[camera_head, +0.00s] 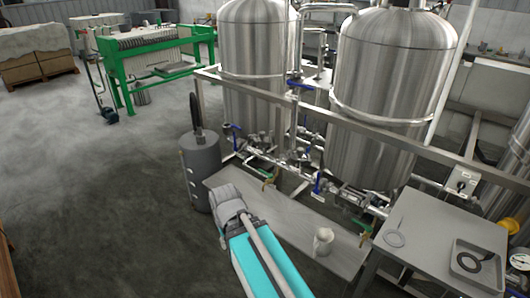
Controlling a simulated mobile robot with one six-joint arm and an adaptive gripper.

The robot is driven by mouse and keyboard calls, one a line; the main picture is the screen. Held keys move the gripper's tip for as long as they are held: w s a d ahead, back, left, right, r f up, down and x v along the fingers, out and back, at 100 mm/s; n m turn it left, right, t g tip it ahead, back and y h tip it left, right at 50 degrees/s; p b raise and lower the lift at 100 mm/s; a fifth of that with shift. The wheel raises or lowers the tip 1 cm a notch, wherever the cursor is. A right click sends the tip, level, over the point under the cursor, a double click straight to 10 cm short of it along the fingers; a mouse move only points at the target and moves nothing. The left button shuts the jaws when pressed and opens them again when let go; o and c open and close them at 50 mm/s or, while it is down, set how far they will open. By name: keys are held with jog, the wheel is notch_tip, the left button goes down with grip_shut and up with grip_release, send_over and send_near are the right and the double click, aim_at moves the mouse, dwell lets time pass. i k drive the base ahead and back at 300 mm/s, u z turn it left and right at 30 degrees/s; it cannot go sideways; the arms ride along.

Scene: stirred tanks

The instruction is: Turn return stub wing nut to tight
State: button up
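Two steel tanks, a left one (255,50) and a right one (390,65), stand behind a steel frame rail (300,108). Pipework with valves (275,150) runs below and between them, with blue handles and a few green and yellow ones. The return stub and its wing nut are too small to pick out among these fittings. My arm, teal and grey, reaches up from the bottom centre towards the pipework. Its far visible part is a grey joint over the left end of the low platform. I cannot make out my gripper's fingers.
A low pale platform (285,222) carries a white jug (323,241). A grey cylinder (200,170) stands left of it. A green-framed press (115,70) stands behind open floor at left.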

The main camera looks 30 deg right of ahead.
aim_at(287, 157)
jog(key=z, duration=0.05)
jog(key=i, duration=0.95)
jog(key=z, duration=0.45)
